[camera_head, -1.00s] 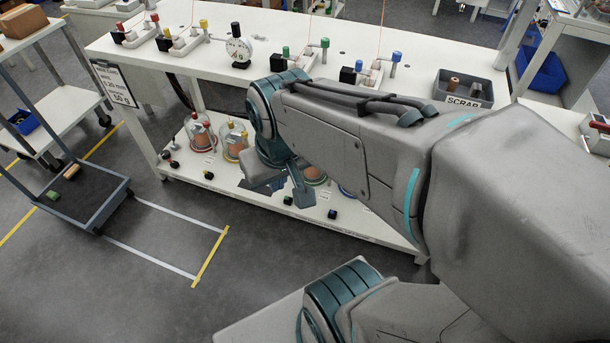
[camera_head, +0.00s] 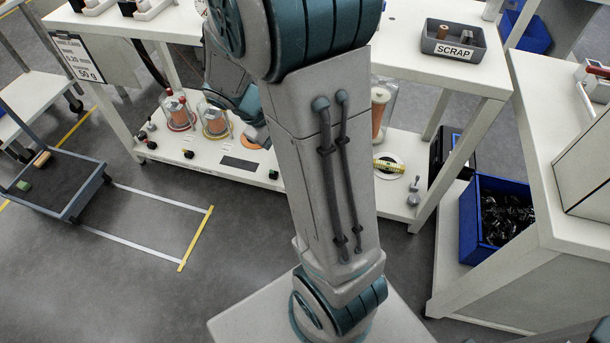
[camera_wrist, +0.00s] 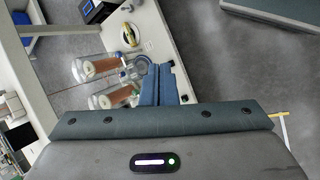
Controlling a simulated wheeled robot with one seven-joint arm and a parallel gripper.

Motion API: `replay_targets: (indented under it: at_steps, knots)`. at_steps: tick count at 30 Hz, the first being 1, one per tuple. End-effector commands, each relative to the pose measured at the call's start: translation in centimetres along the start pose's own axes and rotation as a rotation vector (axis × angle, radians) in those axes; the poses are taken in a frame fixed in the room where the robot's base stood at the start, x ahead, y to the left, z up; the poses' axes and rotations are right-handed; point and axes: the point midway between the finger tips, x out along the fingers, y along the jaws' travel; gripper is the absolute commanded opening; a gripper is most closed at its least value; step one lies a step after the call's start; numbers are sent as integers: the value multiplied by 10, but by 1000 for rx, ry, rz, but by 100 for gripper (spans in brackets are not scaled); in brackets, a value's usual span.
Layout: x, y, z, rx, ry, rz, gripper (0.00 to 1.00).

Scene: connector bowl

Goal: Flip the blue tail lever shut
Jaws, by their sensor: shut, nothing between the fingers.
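I cannot make out the blue tail lever in either view now; in the head view the back of the bench top is cut off by the top edge and my arm covers part of it. In the wrist view my gripper (camera_wrist: 158,72) is shut and empty, its two blue-grey fingers side by side. It points toward the lower shelf, where a blue ring (camera_wrist: 142,64) shows just beyond the fingertips. I cannot tell whether they touch anything. In the head view the fingertips are hidden behind my arm.
Spools in clear jars (camera_head: 215,120) stand on the lower shelf (camera_head: 235,165) below the bench. A scrap bin (camera_head: 453,40) sits on the bench's right end. A blue crate (camera_head: 490,215) of dark parts stands at right. A cart (camera_head: 62,190) stands left; the floor between is clear.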

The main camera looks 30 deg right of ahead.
Motion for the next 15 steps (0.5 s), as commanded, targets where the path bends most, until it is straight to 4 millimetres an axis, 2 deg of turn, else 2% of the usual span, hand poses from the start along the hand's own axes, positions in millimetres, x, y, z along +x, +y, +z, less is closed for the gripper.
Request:
replay_targets:
  at_steps: [1,9,15]
  knots:
    - [26,-4,-13,-40,-35,38,0]
    - [126,0,-72,-258,-168,266,0]
    - [203,-8,-117,-445,-238,431,0]
